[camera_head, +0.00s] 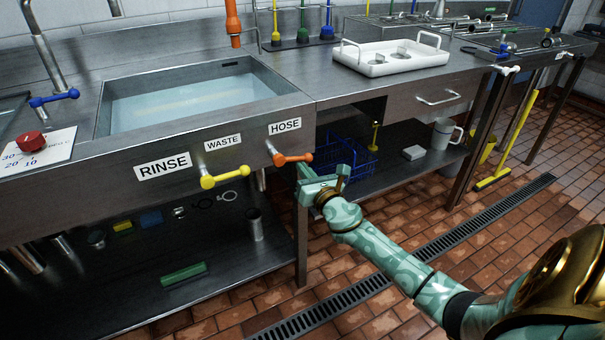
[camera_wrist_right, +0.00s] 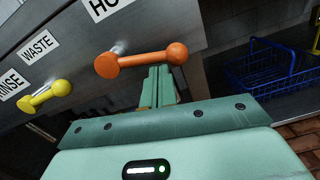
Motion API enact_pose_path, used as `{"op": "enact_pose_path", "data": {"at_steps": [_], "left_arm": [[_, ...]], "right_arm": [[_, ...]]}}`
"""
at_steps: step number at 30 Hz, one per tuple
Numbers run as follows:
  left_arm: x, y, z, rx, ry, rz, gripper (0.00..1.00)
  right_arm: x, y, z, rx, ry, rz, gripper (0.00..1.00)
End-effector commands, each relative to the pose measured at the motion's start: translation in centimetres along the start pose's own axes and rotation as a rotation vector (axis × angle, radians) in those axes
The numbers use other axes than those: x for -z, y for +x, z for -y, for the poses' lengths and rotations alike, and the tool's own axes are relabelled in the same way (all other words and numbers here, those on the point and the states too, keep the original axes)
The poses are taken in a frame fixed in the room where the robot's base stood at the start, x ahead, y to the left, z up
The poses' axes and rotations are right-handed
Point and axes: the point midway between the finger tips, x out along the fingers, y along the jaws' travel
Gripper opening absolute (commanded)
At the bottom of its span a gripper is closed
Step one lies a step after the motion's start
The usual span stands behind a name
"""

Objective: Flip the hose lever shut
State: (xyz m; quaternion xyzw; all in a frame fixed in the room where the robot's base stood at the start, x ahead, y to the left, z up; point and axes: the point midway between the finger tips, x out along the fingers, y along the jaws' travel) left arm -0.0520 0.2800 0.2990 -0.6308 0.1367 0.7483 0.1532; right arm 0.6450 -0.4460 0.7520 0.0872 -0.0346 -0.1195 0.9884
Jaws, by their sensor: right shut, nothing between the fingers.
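The orange hose lever (camera_head: 291,158) is on the front of the sink counter, below the HOSE label (camera_head: 285,127). Its arm lies roughly level, with the ball end to the right of its hub. It also shows in the right wrist view (camera_wrist_right: 140,61), with the ball end at right. My right gripper (camera_head: 305,172) is just below and right of the ball end. In the right wrist view its shut, empty fingers (camera_wrist_right: 158,84) point up just under the lever. Whether they touch it I cannot tell. My left gripper is not in view.
The yellow waste lever (camera_head: 224,177) is left of the hose lever. A red knob (camera_head: 32,141) is at far left. A table leg (camera_head: 301,240) stands below my gripper. A blue wire basket (camera_head: 345,160) is on the shelf behind it.

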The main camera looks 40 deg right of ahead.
Motion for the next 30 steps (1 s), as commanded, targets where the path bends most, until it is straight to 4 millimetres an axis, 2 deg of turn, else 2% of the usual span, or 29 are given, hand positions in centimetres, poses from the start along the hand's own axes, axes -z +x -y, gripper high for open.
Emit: {"op": "enact_pose_path", "data": {"at_steps": [4, 12, 30], "left_arm": [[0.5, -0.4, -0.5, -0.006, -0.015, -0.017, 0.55], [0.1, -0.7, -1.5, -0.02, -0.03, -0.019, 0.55], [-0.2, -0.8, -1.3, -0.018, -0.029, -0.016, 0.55]], "right_arm": [[-0.9, 0.1, 0.2, -0.005, -0.096, 0.003, 0.0], [-1.4, 0.1, 0.3, -0.01, -0.202, 0.002, 0.0], [-1.5, 0.1, 0.3, -0.012, -0.232, 0.001, 0.0]]}}
